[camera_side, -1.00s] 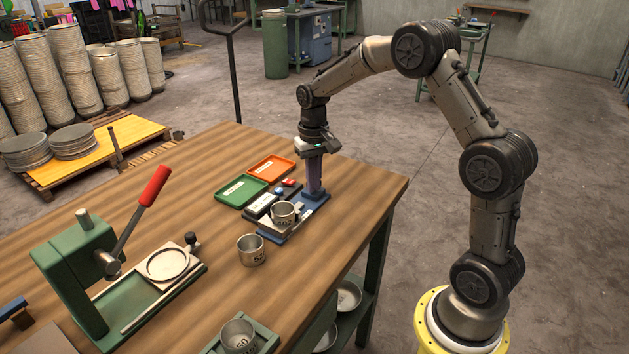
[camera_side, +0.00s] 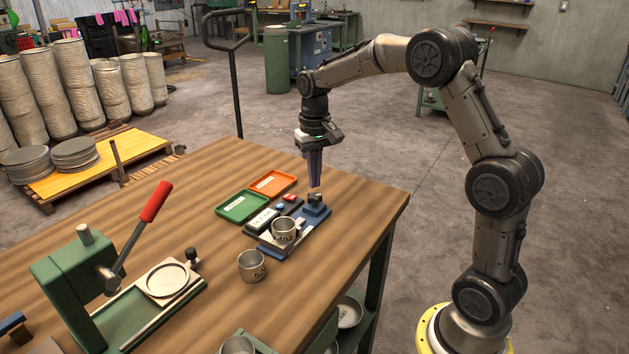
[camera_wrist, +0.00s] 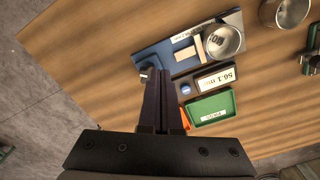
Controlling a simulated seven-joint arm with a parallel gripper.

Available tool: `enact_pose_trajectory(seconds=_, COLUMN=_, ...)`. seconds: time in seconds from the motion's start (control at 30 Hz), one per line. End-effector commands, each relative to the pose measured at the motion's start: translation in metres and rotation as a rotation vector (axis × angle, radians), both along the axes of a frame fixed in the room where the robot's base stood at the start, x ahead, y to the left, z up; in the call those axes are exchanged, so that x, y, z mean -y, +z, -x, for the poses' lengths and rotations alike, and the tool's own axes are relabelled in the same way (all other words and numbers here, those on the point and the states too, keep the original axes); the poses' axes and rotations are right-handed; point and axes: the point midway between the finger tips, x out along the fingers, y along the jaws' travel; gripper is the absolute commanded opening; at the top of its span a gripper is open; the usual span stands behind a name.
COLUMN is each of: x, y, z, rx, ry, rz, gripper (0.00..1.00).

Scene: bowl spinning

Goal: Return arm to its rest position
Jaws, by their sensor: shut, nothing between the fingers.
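My gripper (camera_side: 314,183) points down above the right end of the blue-based fixture (camera_side: 318,222), with its fingers closed together and nothing between them. The fingertips are a little above a small blue block (camera_side: 315,205) with a dark top. In the wrist view the shut fingers (camera_wrist: 149,76) reach toward the fixture's blue base (camera_wrist: 152,58). A metal cup (camera_side: 284,229) stands on the fixture, and it also shows in the wrist view (camera_wrist: 224,42).
A second cup (camera_side: 252,265) stands on the wooden table (camera_side: 330,265). A green tray (camera_side: 243,206), an orange tray (camera_side: 270,185) and a small display unit (camera_side: 262,220) are near the fixture. A green lever press (camera_side: 75,285) stands at left. Space above my gripper looks clear.

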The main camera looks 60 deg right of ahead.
Motion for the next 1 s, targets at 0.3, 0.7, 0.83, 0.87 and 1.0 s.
enact_pose_trajectory(seconds=0.3, x=-0.016, y=0.033, z=-0.003, rx=0.072, ry=0.038, rz=0.022, gripper=0.0)
enact_pose_trajectory(seconds=0.7, x=-0.106, y=0.14, z=0.121, rx=0.356, ry=0.259, rz=0.085, gripper=0.0)
enact_pose_trajectory(seconds=0.83, x=-0.124, y=0.138, z=0.176, rx=0.438, ry=0.346, rz=0.1, gripper=0.0)
enact_pose_trajectory(seconds=0.87, x=-0.128, y=0.134, z=0.188, rx=0.453, ry=0.367, rz=0.104, gripper=0.0)
enact_pose_trajectory(seconds=1.0, x=-0.135, y=0.111, z=0.229, rx=0.498, ry=0.439, rz=0.116, gripper=0.0)
